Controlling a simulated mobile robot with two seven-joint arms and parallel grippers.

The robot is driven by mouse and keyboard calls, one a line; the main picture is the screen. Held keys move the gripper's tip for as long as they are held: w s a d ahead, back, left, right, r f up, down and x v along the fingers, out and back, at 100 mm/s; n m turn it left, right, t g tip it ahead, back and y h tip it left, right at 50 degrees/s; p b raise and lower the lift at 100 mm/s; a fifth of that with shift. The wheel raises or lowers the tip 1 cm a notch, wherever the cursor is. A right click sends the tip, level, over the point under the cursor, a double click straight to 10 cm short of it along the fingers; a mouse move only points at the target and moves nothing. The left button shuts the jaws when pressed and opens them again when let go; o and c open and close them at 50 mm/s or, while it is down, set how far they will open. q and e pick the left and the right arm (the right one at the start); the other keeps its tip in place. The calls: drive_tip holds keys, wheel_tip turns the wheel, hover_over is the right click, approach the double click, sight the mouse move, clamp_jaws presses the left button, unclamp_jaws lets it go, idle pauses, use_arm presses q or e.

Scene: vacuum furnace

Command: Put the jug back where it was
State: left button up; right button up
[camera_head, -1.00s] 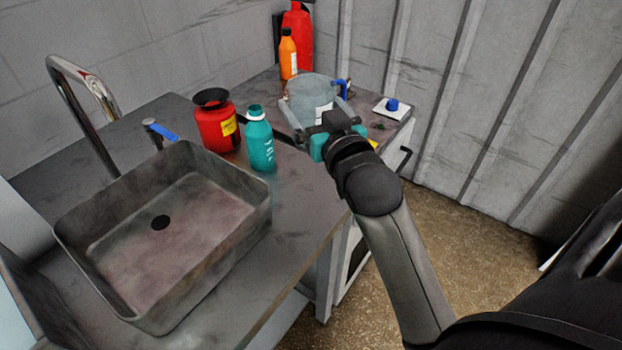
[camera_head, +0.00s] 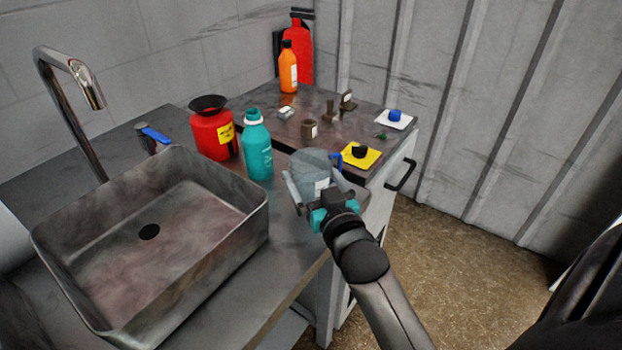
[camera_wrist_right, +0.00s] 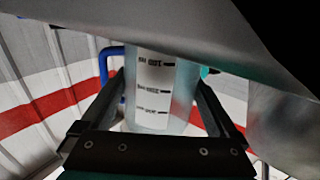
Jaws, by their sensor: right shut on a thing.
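The jug (camera_head: 316,168) is a clear, bluish container with a blue handle. My right gripper (camera_head: 312,190) is shut on it, with one finger on each side. In the right wrist view the jug (camera_wrist_right: 150,90) stands between the two fingers (camera_wrist_right: 150,115), its white label with black graduation marks facing the camera and the blue handle at its left. It is near the counter's front edge, right of the teal bottle (camera_head: 257,150). I cannot tell whether its base touches the counter. My left gripper is not in view.
A metal sink (camera_head: 165,310) fills the left counter. A red can (camera_head: 212,138) stands behind it. On the cabinet top are an orange bottle (camera_head: 288,70), small dark pots (camera_head: 309,129), a yellow pad (camera_head: 361,163) and a white pad (camera_head: 394,119). A red extinguisher (camera_head: 302,45) stands behind.

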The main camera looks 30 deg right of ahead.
drive_tip(key=shift+r, duration=0.1)
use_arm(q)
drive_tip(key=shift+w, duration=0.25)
use_arm(e)
drive_tip(key=o, duration=1.1)
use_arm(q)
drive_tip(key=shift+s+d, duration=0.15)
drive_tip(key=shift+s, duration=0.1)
use_arm(e)
drive_tip(key=shift+o, duration=0.3)
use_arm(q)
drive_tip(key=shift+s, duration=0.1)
use_arm(e)
drive_tip(key=s, duration=0.3)
drive_tip(key=s+a+p, duration=0.1)
drive_tip(key=s, duration=0.3)
drive_tip(key=s+a, duration=0.1)
drive_tip(key=s, duration=0.2)
drive_tip(key=shift+s, duration=0.35)
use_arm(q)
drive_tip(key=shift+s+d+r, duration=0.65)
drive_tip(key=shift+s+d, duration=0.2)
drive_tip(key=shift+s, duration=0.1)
use_arm(e)
drive_tip(key=shift+s+a, duration=0.15)
drive_tip(key=shift+s, duration=0.4)
